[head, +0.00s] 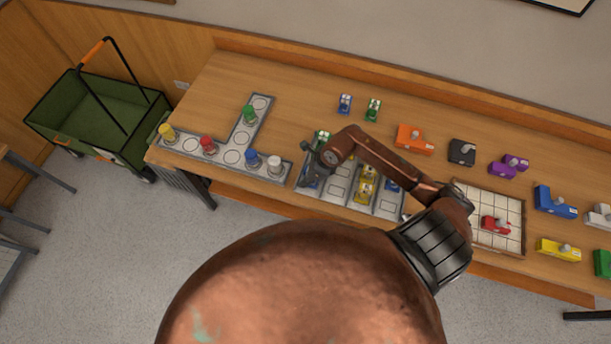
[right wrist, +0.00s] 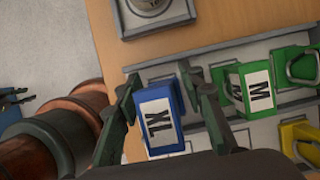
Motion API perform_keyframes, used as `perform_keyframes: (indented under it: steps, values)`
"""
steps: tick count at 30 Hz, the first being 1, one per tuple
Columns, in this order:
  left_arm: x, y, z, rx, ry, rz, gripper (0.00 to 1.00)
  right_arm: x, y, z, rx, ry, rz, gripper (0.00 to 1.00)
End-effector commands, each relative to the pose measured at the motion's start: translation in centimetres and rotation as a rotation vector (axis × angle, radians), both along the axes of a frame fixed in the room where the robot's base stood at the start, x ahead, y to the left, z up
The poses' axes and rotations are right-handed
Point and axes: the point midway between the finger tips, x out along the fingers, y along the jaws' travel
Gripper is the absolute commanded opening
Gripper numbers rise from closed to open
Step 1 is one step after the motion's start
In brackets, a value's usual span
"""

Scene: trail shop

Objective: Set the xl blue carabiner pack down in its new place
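The xl blue carabiner pack, marked XL, stands between the two fingers of my right gripper (right wrist: 162,95) in the right wrist view, its blue side and white label (right wrist: 158,122) facing the camera. The finger pads lie close against both its sides. In the head view my right gripper (head: 313,165) is over the left end of the grey sectioned tray (head: 337,194), with a bit of the blue pack (head: 311,184) below it. I cannot tell whether its base touches the tray. A green pack marked M (right wrist: 250,88) stands just to its right. My left gripper is out of view.
Yellow packs (head: 364,191) and a blue pack (head: 392,186) are further right in the tray. Blue (head: 345,103) and green (head: 373,110) packs stand behind. A gridded tray (head: 511,212) is to the right.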

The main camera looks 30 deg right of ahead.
Motion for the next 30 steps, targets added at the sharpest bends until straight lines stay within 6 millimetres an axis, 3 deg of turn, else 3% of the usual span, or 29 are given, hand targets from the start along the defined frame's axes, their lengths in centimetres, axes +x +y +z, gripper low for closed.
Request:
perform_keyframes:
  steps: [11,24,30]
  values:
    - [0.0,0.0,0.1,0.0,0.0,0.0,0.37,-0.1,-0.2,0.7,-0.001,-0.001,0.001,0.37]
    - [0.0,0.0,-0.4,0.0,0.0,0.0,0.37,-2.6,-2.3,8.3,-0.003,-0.002,0.001,0.37]
    - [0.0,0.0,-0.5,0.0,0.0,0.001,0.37,-3.3,-2.9,10.7,-0.001,0.0,0.0,0.37]
